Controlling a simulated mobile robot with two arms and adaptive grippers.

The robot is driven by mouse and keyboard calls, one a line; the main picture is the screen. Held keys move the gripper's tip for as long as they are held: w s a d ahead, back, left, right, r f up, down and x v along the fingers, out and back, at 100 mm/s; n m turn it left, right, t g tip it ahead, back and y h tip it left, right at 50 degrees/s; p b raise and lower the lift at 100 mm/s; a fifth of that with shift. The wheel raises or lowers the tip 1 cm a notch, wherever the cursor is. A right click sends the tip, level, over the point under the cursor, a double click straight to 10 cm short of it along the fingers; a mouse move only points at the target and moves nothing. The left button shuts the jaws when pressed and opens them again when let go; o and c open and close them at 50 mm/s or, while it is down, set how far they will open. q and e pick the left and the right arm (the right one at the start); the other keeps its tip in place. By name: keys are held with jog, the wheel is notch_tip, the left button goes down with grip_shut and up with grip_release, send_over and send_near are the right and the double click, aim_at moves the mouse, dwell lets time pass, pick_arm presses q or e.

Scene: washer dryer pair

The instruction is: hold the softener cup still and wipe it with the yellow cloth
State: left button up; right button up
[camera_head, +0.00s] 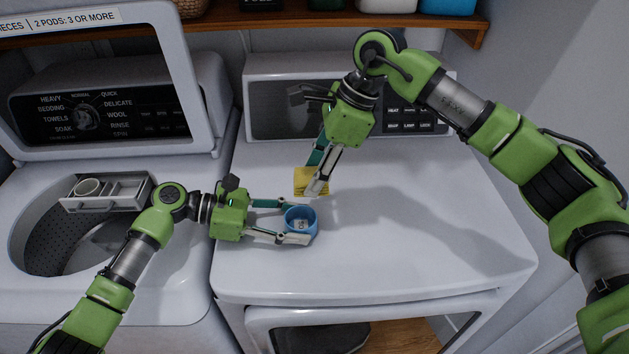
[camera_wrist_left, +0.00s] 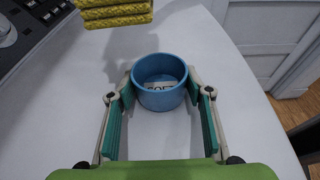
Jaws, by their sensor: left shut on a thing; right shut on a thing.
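The softener cup (camera_head: 301,221) is a small blue open cup with a pale label inside, upright at the top of the dryer. My left gripper (camera_head: 294,222) is shut on it from the left, one finger on each side. In the left wrist view the cup (camera_wrist_left: 160,84) sits between the fingertips, and it looks empty but for the label. The yellow cloth (camera_head: 305,181) is folded, and my right gripper (camera_head: 318,179) is shut on it just behind the cup. In the left wrist view the cloth (camera_wrist_left: 117,13) hangs near the cup, apart from it.
The dryer top (camera_head: 420,250) is clear to the right. The washer (camera_head: 40,260) at left has its lid up, with a grey drawer (camera_head: 110,193) holding a white round cup (camera_head: 87,186) across its opening. A wooden shelf (camera_head: 300,22) with containers runs above.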

jog(key=shift+r, duration=1.15)
pick_arm(q)
jog(key=o, duration=0.9)
jog(key=shift+o, duration=0.2)
jog(key=v, duration=1.2)
